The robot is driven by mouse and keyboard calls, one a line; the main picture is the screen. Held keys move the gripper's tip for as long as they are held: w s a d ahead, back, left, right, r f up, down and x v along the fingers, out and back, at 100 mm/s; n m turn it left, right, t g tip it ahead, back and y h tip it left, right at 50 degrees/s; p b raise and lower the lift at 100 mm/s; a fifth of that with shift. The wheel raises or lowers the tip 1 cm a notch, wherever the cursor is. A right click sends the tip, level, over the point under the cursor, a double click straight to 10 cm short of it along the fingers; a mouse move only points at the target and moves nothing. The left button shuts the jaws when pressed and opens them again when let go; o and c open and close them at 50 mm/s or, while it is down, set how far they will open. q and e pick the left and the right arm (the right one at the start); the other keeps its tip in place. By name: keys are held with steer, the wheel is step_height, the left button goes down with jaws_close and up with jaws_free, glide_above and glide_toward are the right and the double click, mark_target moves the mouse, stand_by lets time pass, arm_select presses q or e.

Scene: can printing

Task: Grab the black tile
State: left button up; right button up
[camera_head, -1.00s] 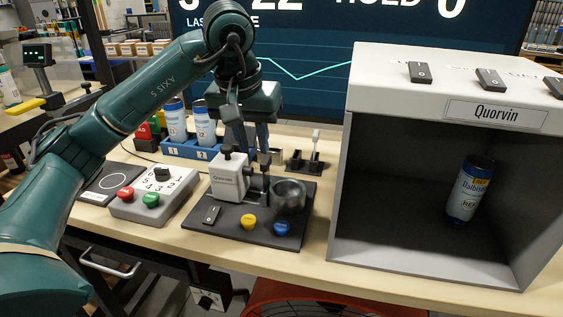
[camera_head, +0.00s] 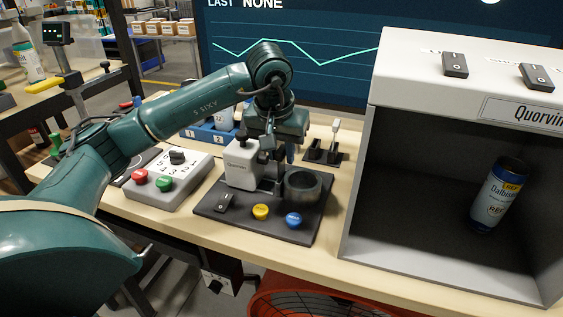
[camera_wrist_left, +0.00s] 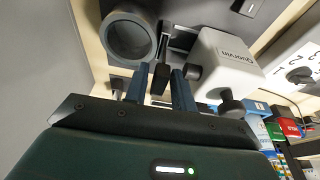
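A small dark upright piece (camera_wrist_left: 160,78), which looks like the black tile, stands between the two blue fingers of my left gripper (camera_wrist_left: 159,88) in the left wrist view. Narrow gaps seem to show on both sides of it, so the gripper looks open around it. In the head view my left gripper (camera_head: 279,150) points down just behind the white and black Quorvin printing machine (camera_head: 244,166). The fingers and the machine's post partly hide the tile there. A round dark grey cup (camera_head: 303,186) sits beside it on the black base. My right gripper is not in view.
A control box (camera_head: 165,182) with red and green buttons lies left of the machine. A small black rack (camera_head: 322,155) with a light-topped piece stands behind. A large grey booth (camera_head: 400,215) with a can (camera_head: 497,195) blocks the right side. A blue can tray (camera_head: 208,133) is behind.

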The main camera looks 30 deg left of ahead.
mark_target(282, 170)
arm_select(q)
steer(key=shift+x, duration=1.5)
steer(key=shift+c, duration=0.3)
jaws_close()
